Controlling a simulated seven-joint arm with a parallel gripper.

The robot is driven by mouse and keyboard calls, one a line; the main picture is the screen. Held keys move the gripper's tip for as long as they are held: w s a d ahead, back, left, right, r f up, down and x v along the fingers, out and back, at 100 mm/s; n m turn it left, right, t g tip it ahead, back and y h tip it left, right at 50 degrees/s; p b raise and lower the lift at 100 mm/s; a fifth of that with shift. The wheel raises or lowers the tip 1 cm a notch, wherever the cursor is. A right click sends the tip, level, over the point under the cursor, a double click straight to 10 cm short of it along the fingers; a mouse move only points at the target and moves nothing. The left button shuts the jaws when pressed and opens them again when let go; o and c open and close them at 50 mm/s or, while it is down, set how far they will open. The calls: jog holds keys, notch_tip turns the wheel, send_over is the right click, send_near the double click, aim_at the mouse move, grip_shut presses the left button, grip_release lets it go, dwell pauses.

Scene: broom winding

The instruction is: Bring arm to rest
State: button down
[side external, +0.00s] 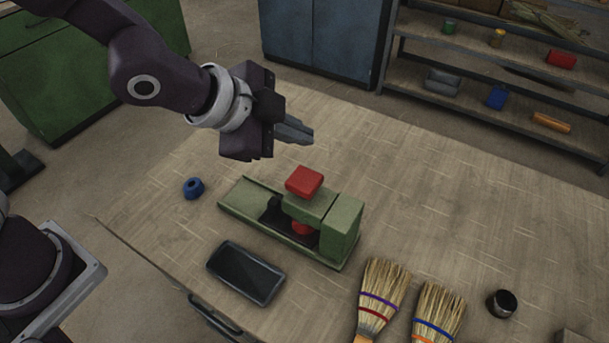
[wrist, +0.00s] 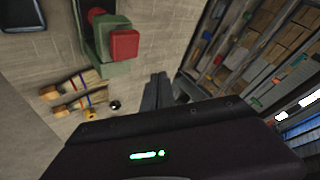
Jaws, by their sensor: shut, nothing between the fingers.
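My gripper (side external: 296,131) is shut and empty. It hangs in the air above the far side of the green winding machine, clear of it and of the table. In the wrist view its closed fingers (wrist: 157,92) point out over the table's far edge. The green machine (side external: 342,226) with a red block (side external: 304,181) on top stands on the wooden table (side external: 420,190). The machine also shows in the wrist view (wrist: 117,68).
Two brooms (side external: 383,290) with coloured bands lie at the front right, near a dark cup (side external: 501,303). Shelves (side external: 480,62) and a blue cabinet (side external: 325,38) stand behind. The table's right side is mostly clear.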

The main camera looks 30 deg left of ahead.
dwell(0.3)
jog(key=s+a+r+n+y, duration=0.1)
jog(key=s+a+r+n, duration=0.15)
jog(key=a, duration=0.35)
jog(key=s+a+r+n+y, duration=0.1)
jog(key=s+a+r+n, duration=0.1)
jog(key=a+r+n, duration=0.25)
jog(key=s+a+n+g+y, duration=0.1)
jog(key=s+a+n, duration=0.2)
jog(key=s, duration=0.5)
jog(key=s+a+n+g, duration=0.1)
jog(key=s+a+n, duration=0.2)
jog(key=s, duration=0.6)
jog(key=shift+a+r+n+g+y, duration=0.4)
jog(key=shift+a, duration=0.75)
